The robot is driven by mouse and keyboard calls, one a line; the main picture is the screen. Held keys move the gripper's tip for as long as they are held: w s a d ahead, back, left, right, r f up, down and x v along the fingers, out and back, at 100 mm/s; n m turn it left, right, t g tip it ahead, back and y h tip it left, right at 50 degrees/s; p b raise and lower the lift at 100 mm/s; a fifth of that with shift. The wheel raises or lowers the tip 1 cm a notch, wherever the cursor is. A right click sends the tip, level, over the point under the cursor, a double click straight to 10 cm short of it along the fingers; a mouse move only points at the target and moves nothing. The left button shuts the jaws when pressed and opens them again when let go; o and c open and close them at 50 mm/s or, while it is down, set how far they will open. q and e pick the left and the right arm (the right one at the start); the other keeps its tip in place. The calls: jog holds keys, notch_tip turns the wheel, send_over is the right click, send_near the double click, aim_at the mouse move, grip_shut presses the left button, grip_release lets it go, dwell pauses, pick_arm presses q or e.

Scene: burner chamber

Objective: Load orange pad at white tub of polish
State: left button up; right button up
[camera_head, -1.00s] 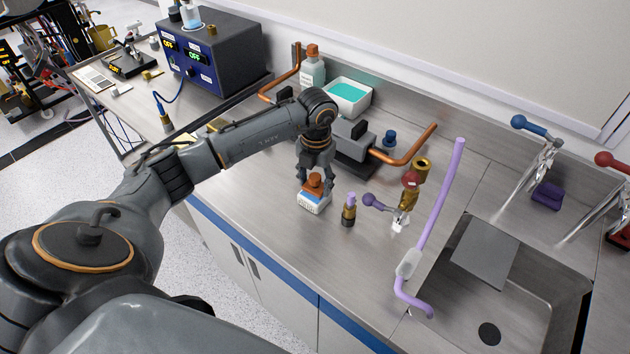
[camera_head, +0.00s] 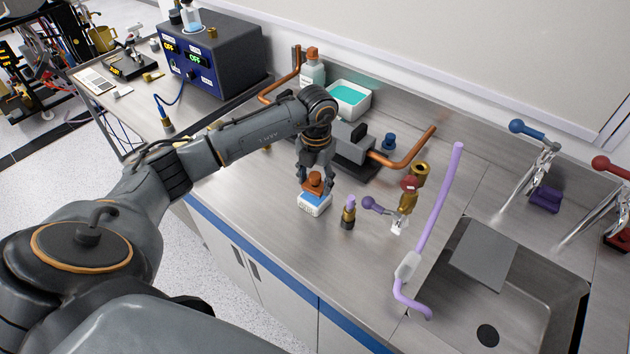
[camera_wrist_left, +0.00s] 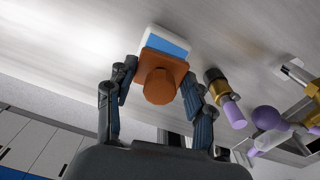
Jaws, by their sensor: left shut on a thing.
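My left gripper (camera_head: 315,181) is shut on the orange pad (camera_head: 314,187), a flat piece with a knob on top. The wrist view shows the pad (camera_wrist_left: 160,80) between the two fingertips (camera_wrist_left: 158,86). The white tub of polish (camera_head: 314,208), with a blue surface inside, stands on the steel counter. The pad is over the tub's far part in the head view. The tub (camera_wrist_left: 166,42) is partly hidden behind the pad in the wrist view. I cannot tell whether the pad touches the polish. My right gripper is not in view.
A small dark and brass bottle with a purple top (camera_head: 348,213) stands close right of the tub. A brass valve with a purple knob (camera_head: 407,200), a purple tube (camera_head: 439,210) and the sink (camera_head: 500,300) lie farther right. Grey clamps with copper pipe (camera_head: 405,155) stand behind.

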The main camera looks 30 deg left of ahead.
aim_at(318, 178)
pick_arm(q)
jog(key=shift+r+p, duration=1.5)
jog(key=shift+r, duration=1.25)
jog(key=shift+f, duration=0.1)
